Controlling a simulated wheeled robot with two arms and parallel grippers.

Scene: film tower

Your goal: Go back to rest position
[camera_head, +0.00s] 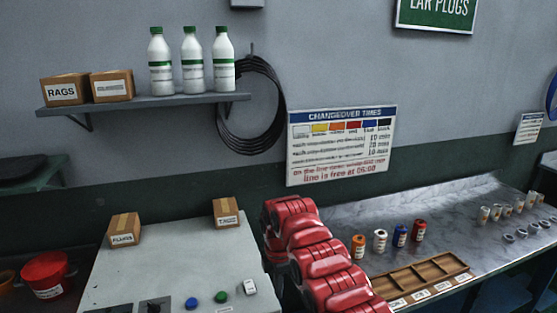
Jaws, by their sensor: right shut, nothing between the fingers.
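My red right arm rises from the bottom edge in the middle of the head view, between the grey cabinet and the marble counter. My right gripper (285,222) is at the upper end of that arm, below the wall chart, and is shut with nothing held. Its fingertips are hard to make out. My left gripper is out of view.
The grey cabinet (180,262) carries two small boxes and several buttons. The marble counter (440,222) holds a wooden compartment tray (468,277), several small coloured containers (400,236) and cups. A shelf (150,101) with bottles hangs above. A red pot (45,270) stands left.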

